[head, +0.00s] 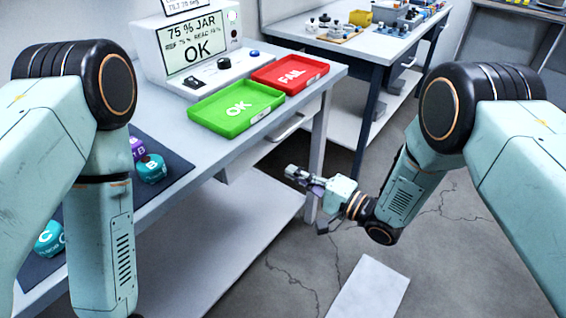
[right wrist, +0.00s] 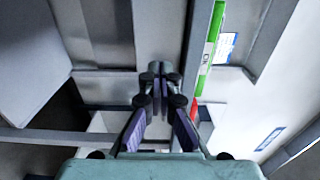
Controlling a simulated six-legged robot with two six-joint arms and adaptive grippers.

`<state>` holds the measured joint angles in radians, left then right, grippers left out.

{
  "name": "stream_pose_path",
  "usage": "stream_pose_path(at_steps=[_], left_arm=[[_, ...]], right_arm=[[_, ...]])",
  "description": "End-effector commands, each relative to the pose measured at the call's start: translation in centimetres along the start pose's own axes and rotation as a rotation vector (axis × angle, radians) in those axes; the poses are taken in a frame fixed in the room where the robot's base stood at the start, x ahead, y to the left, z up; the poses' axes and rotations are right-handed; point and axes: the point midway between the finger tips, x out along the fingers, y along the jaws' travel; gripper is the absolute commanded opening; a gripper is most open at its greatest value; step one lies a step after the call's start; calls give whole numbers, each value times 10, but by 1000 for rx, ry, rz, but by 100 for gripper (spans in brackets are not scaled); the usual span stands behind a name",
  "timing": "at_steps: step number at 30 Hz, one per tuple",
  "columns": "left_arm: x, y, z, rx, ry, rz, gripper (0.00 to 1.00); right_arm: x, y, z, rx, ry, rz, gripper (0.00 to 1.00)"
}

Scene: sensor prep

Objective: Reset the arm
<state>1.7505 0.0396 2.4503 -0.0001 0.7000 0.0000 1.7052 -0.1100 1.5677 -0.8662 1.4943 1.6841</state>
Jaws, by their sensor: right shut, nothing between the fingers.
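My right gripper (head: 304,178) is at the end of the right arm, in front of the bench's right end and below the level of its top. It holds nothing. In the right wrist view its fingers (right wrist: 161,88) are closed together. My left arm comes down at the left of the head view, and its gripper is out of the frame.
A green OK tray (head: 238,106) and a red FAIL tray (head: 290,73) lie on the bench (head: 205,150). A tester (head: 200,55) stands behind them. Teal jars (head: 150,168) sit on a dark mat (head: 178,165). Open floor lies right of the bench.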

Motion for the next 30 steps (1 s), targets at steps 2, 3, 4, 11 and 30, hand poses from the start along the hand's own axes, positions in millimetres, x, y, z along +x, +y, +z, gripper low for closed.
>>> stream_pose_path(at_steps=[2,3,4,11,30], left_arm=[[-3,0,0,-1,0,0,59],[-4,0,0,-1,0,0,59],[-4,0,0,-1,0,0,59],[-5,0,0,0,0,0,59],[-5,0,0,0,0,0,59]], right_arm=[[-14,0,0,4,3,1,0],[-19,0,-1,2,2,1,0],[-22,0,-1,2,2,1,0],[-35,0,0,1,-1,0,0],[-122,116,3,-596,91,624,0]])
